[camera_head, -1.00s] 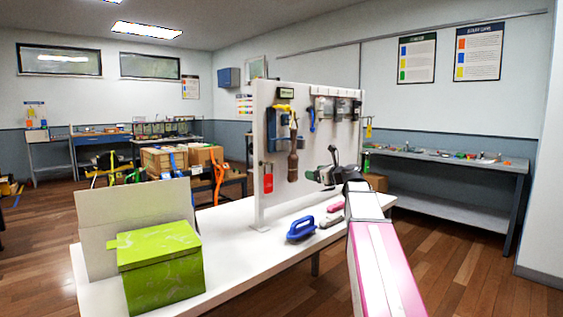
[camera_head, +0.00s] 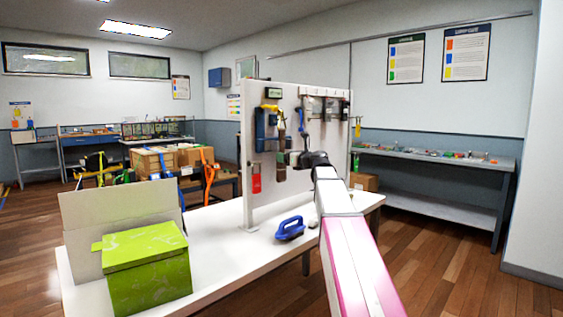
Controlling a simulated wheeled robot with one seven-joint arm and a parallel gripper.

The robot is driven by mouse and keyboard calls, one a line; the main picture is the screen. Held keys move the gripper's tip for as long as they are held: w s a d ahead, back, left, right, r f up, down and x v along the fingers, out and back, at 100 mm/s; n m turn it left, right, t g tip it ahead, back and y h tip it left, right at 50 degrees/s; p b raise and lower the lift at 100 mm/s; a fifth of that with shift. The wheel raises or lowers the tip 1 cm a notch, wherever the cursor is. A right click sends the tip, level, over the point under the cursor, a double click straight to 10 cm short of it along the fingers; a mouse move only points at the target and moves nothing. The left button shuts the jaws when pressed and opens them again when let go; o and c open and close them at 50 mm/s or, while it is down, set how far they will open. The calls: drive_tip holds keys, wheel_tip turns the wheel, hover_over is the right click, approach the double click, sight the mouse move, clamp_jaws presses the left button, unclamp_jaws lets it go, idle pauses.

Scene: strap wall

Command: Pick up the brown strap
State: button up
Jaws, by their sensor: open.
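The brown strap (camera_head: 281,168) hangs upright on the white panel that stands on the table. It is a long narrow brown piece with a dark lower end. My gripper (camera_head: 289,159) is just right of its lower half, pointing left toward it. The gripper is open and small in view. I cannot tell whether the fingers touch the strap or are around it. My pink and white arm reaches up from the bottom right.
On the panel (camera_head: 258,205), a blue-and-dark item (camera_head: 261,128) and red tag (camera_head: 256,184) hang to the left, other tools to the right. A blue-handled brush (camera_head: 290,229) and green box (camera_head: 146,270) sit on the white table (camera_head: 225,250). The table's middle is clear.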

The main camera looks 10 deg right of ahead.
drive_tip(key=x, duration=0.3)
drive_tip(key=shift+r, duration=0.1)
drive_tip(key=c, duration=1.2)
drive_tip(key=shift+r, duration=0.15)
